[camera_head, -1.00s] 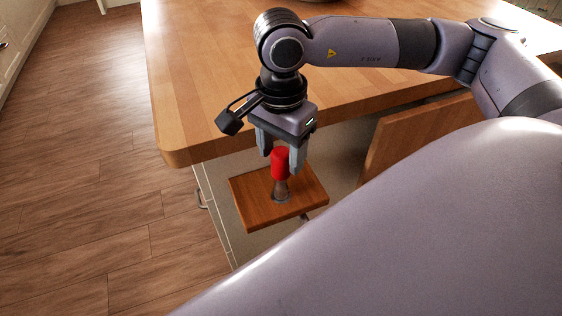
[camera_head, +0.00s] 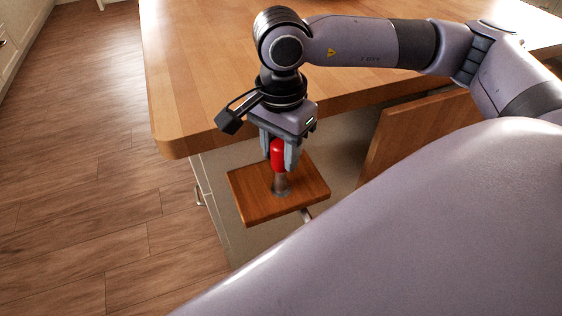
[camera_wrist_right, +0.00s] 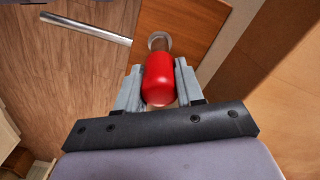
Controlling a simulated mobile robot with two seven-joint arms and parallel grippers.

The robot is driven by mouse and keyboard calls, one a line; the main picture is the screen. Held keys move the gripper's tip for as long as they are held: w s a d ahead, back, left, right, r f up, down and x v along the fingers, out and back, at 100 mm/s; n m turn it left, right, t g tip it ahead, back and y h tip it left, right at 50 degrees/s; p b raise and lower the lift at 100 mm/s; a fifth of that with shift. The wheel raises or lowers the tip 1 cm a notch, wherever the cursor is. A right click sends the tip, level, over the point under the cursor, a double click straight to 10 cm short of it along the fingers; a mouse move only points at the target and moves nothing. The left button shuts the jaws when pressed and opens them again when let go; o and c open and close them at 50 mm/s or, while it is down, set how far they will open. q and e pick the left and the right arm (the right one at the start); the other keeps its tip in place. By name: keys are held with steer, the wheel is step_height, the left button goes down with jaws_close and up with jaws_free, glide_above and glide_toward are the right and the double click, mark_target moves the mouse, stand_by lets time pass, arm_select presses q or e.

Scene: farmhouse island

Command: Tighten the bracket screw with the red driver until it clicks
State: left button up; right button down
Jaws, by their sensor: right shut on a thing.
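The red driver (camera_head: 278,154) stands upright over the small wooden board (camera_head: 250,207), its lower end at a round grey fitting (camera_head: 282,191) on that board. My right gripper (camera_head: 279,164) comes down from above and is shut on the red handle, one finger on each side. In the right wrist view the red driver (camera_wrist_right: 159,78) sits between the two fingers, and the round fitting (camera_wrist_right: 159,41) shows past its far end. The driver's tip and the screw head cannot be made out. My left gripper is not in view.
The wooden island top (camera_head: 210,80) lies behind and above the board, its corner close to my right wrist. A tilted wooden panel (camera_head: 420,130) stands to the right. A metal bar (camera_wrist_right: 85,28) shows beside the board. Open floor (camera_head: 80,170) lies to the left.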

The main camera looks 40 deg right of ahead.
steer(key=shift+w+r+p, duration=0.1)
steer(key=shift+r+p, duration=0.25)
steer(key=shift+r, duration=0.5)
steer(key=shift+r, duration=0.2)
steer(key=shift+r+p, duration=1.95)
steer(key=shift+r, duration=1.4)
